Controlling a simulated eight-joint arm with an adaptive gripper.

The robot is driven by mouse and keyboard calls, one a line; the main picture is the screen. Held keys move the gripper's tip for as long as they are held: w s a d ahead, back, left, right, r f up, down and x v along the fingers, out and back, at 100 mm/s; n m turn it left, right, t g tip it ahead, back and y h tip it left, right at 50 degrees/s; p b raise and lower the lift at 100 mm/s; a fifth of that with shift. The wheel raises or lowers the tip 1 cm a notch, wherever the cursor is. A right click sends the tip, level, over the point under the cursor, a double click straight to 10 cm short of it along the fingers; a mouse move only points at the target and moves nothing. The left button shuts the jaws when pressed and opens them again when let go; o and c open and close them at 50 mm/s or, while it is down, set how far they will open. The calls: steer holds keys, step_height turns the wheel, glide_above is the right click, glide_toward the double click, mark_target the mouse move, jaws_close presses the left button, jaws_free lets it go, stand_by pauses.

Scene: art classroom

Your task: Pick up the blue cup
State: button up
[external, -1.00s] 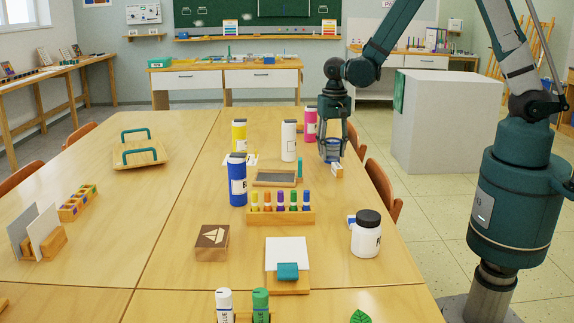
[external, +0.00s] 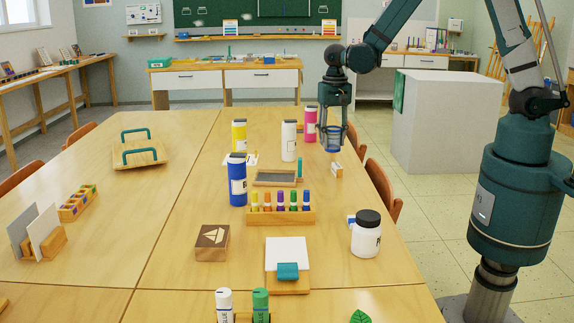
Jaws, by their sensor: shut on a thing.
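The blue cup (external: 333,140) is small, translucent and blue, at the far right of the table in the external view. My gripper (external: 334,133) points down with its fingers shut around the cup. The cup hangs upright between the fingers, above the tabletop near the right edge. The fingers partly cover its sides.
A small wooden block (external: 337,170) sits on the table just below the cup. A pink bottle (external: 311,123) and a white bottle (external: 289,140) stand to the left. A grey-topped tray (external: 275,179) lies nearer. A wooden chair (external: 382,185) stands by the right edge.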

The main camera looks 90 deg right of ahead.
steer(key=shift+r+p, duration=0.5)
steer(key=shift+r, duration=2.2)
